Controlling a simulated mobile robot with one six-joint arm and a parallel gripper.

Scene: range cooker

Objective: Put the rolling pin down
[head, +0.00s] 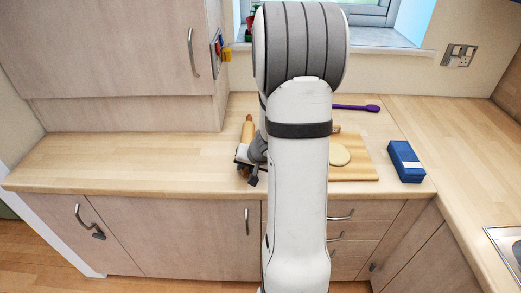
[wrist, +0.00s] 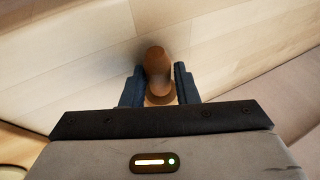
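The rolling pin (head: 247,130) is wooden and brown. In the head view it shows just left of my arm, over the worktop near the cupboard side. My gripper (head: 245,166) is at its near end, partly hidden by my own arm. In the wrist view the pin (wrist: 157,66) stands between the two dark fingers of my gripper (wrist: 160,84), which look closed against its sides. Its rounded end points away from the gripper towards the pale wood. I cannot tell whether the pin touches the worktop.
The wooden worktop (head: 130,165) is bare to the left. Right of my arm lie a board (head: 355,171) with a pale round piece (head: 339,154), a purple utensil (head: 357,107) and a blue box (head: 405,161). A tall cupboard (head: 120,50) stands behind left.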

